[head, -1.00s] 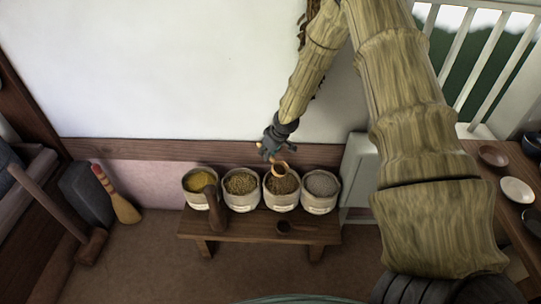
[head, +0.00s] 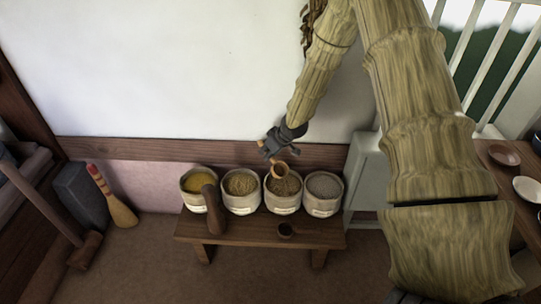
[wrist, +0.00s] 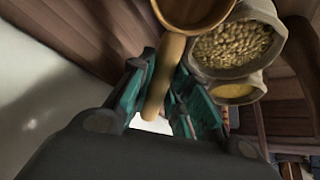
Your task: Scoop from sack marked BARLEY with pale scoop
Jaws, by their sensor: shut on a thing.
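My gripper (head: 272,151) is shut on the handle of a pale wooden scoop (head: 280,169). In the wrist view the scoop's handle (wrist: 161,80) runs between the teal fingers of my gripper (wrist: 165,95), its bowl at the top edge. In the head view the bowl overlaps the back of the third sack from the left (head: 283,206), which holds brownish grain. I cannot tell if it touches the grain. The sacks carry pale labels too small to read, so I cannot tell which is marked BARLEY.
The bench (head: 262,231) also bears a yellow-filled sack (head: 190,203), a greenish-grain sack (head: 241,205) and a grey-filled sack (head: 322,206). A dark scoop (head: 286,230) lies in front. An upright brown wooden piece (head: 213,212) partly hides the yellow-filled sack. The wall stands close behind.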

